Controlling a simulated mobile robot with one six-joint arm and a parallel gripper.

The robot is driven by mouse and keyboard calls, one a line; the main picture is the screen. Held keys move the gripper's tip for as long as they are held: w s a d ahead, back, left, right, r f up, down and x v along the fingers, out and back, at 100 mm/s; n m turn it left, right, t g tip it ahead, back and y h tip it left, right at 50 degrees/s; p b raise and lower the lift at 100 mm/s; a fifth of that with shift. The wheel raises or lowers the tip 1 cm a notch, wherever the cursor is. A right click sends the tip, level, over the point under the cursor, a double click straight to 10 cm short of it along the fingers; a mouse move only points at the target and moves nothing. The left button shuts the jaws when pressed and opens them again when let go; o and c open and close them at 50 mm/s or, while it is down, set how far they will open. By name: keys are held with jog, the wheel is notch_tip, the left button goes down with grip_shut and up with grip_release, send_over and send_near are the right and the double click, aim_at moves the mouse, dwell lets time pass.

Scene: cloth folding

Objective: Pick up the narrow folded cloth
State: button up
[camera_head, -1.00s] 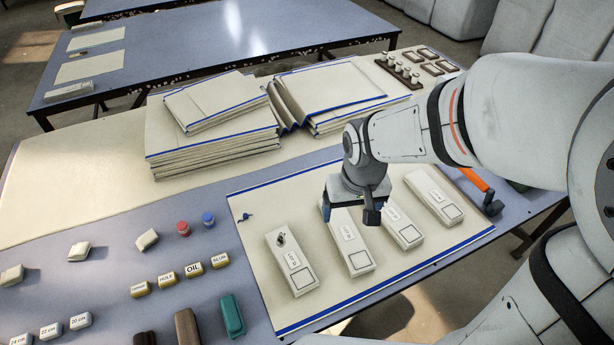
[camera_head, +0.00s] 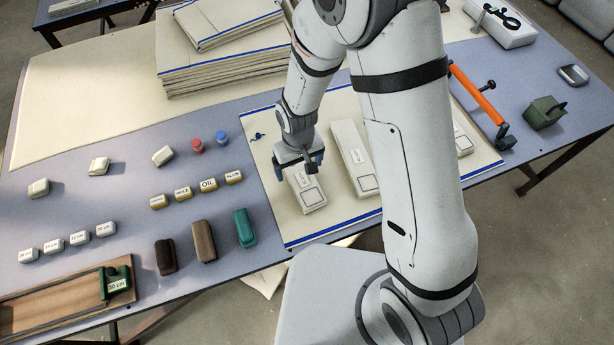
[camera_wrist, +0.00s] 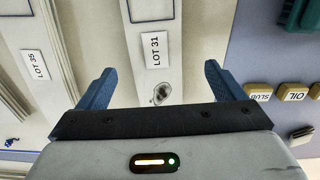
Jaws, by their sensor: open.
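Several narrow folded cream cloths lie side by side on a blue-edged cream sheet (camera_head: 262,122). My open gripper (camera_head: 299,167) is over the leftmost narrow cloth (camera_head: 309,193) and hides its far part. In the wrist view, a narrow cloth labelled LOT 31 (camera_wrist: 154,75) runs between my two spread blue fingers (camera_wrist: 158,72), apart from both. A small shiny metal piece (camera_wrist: 161,93) lies on it. Another narrow cloth, labelled LOT 35 (camera_wrist: 37,65), is to its left. In the head view, one narrow cloth (camera_head: 354,158) lies just right of my gripper. My arm hides others.
Stacked folded cloths (camera_head: 215,68) stand at the back. Labelled blocks (camera_head: 208,185), a teal block (camera_head: 244,228) and a brown block (camera_head: 204,240) are on the left. An orange-handled tool (camera_head: 477,95) and a green box (camera_head: 544,112) are at the right.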

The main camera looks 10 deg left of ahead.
aim_at(301, 175)
jog(key=shift+w+d+f, duration=0.1)
jog(key=shift+w+f, duration=0.05)
jog(key=shift+f, duration=0.95)
jog(key=shift+w+f, duration=0.15)
jog(key=shift+f, duration=0.95)
jog(key=c, duration=1.1)
